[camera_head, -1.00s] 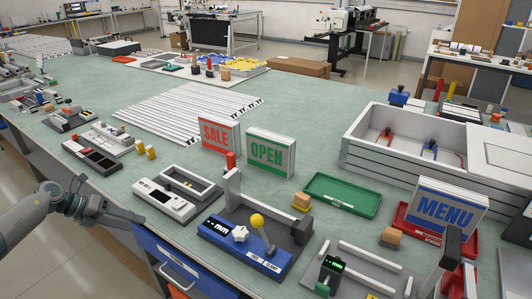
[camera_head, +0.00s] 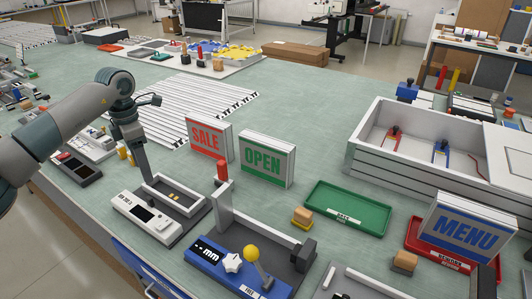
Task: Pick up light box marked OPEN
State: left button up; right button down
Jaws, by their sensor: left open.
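The MENU light box (camera_head: 468,232), with blue letters, stands at right in a red tray (camera_head: 432,254). My left gripper (camera_head: 147,177) points down over the white-and-grey device (camera_head: 147,218), well left of the OPEN box. It is open and empty; its fingers overlap in this view. My right gripper is not in view.
A blue device with a yellow knob (camera_head: 251,252) and a grey upright post stand in front of the OPEN box. A green tray (camera_head: 347,208) lies to its right. White slats (camera_head: 187,106) lie behind at left.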

aim_at(272, 161)
jog(key=i+j+z, duration=0.1)
jog(key=j+z, duration=0.15)
jog(key=z, duration=0.15)
jog(key=j+z, duration=0.55)
jog(key=z, duration=0.2)
jog(key=j+z, duration=0.35)
